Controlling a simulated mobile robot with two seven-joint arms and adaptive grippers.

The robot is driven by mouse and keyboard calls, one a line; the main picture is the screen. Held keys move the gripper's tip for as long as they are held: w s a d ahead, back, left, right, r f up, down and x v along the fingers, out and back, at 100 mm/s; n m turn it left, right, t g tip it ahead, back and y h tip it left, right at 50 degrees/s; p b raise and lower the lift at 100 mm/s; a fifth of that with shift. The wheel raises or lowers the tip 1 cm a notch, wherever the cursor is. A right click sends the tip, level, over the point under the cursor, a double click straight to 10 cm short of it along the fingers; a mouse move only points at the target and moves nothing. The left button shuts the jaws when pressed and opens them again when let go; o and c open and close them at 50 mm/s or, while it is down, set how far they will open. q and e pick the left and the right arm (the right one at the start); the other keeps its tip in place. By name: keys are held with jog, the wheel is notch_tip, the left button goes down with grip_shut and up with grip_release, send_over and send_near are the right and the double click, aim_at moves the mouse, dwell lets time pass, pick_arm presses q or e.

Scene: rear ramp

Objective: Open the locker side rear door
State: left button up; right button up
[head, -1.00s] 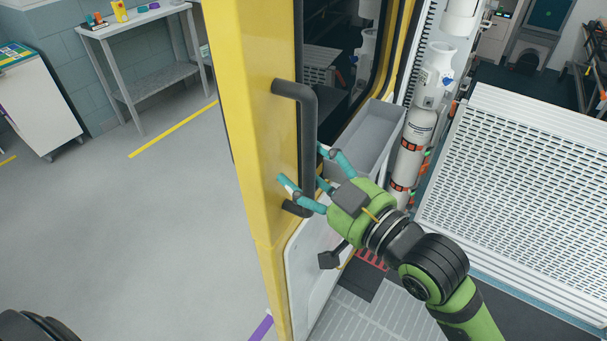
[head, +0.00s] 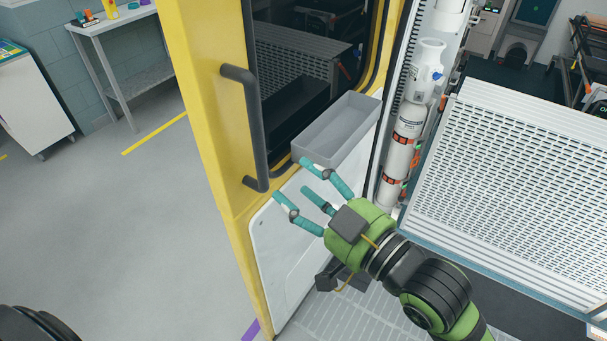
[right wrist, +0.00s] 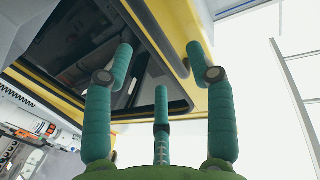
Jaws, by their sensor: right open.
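The yellow rear door (head: 205,100) stands swung out from the vehicle, with a white lower inner panel (head: 290,240) and a dark window. Its dark grey bar handle (head: 254,125) is on the yellow frame in the head view. My right gripper (head: 300,187) is open and empty, with its teal fingers apart, to the right of the handle's lower end and clear of it. In the right wrist view the spread fingers (right wrist: 160,70) point up toward the yellow frame (right wrist: 205,105) and dark window (right wrist: 110,60). My left gripper is out of view.
A grey bin (head: 337,130) is fixed on the door's inner side. White cylinders (head: 412,120) stand at the opening, beside a white perforated ramp panel (head: 510,180). A workbench (head: 120,20) and white cabinet (head: 35,105) stand at left. The floor left of the door is clear.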

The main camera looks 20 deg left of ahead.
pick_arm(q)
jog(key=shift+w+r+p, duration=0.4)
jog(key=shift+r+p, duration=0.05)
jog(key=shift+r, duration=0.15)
pick_arm(e)
jog(key=shift+s+d, duration=0.45)
jog(key=shift+s, duration=0.45)
jog(key=shift+s+d, duration=0.45)
jog(key=shift+s, duration=0.4)
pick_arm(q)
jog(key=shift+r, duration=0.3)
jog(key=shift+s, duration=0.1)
